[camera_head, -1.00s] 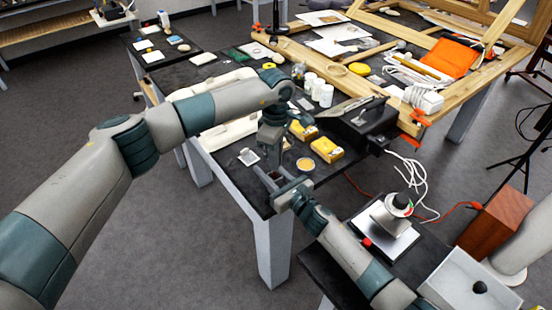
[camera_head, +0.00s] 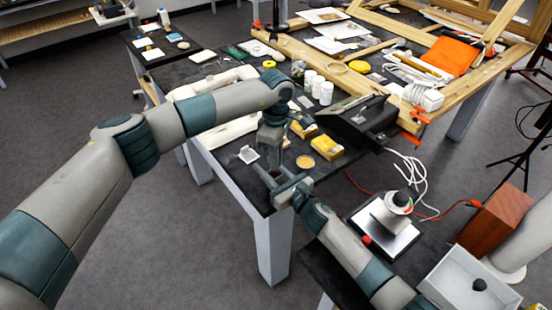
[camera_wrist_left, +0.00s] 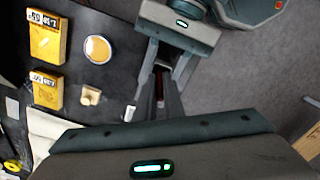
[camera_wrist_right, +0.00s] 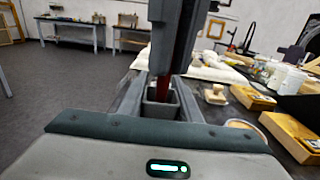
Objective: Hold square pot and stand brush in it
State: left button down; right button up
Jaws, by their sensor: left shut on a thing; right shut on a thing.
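My right gripper (camera_head: 270,181) is shut on the square pot at the near corner of the black table. The pot (camera_wrist_right: 161,104) is small, grey and square, and it shows between the right fingers in the right wrist view. My left gripper (camera_head: 272,158) points down just above the pot and is shut. In the left wrist view a thin reddish-brown piece, likely the brush (camera_wrist_left: 159,86), shows between the left fingers, in line with the pot. The left fingers (camera_wrist_right: 178,45) hide most of the brush in the right wrist view. I cannot tell how deep its lower end sits.
Two yellow boxes (camera_head: 326,147), a round yellow-topped tin (camera_head: 305,162) and a small white square (camera_head: 248,154) lie close by on the table. White jars (camera_head: 326,93) and a black case (camera_head: 362,122) stand behind. Floor lies open to the left.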

pick_arm(q)
jog(key=shift+f, duration=0.2)
dwell(0.4)
jog(key=c, duration=2.2)
grip_release()
jog(key=o, duration=0.6)
jog(key=shift+c, duration=0.2)
jog(key=shift+r, duration=0.15)
jog(key=shift+r, duration=2.9)
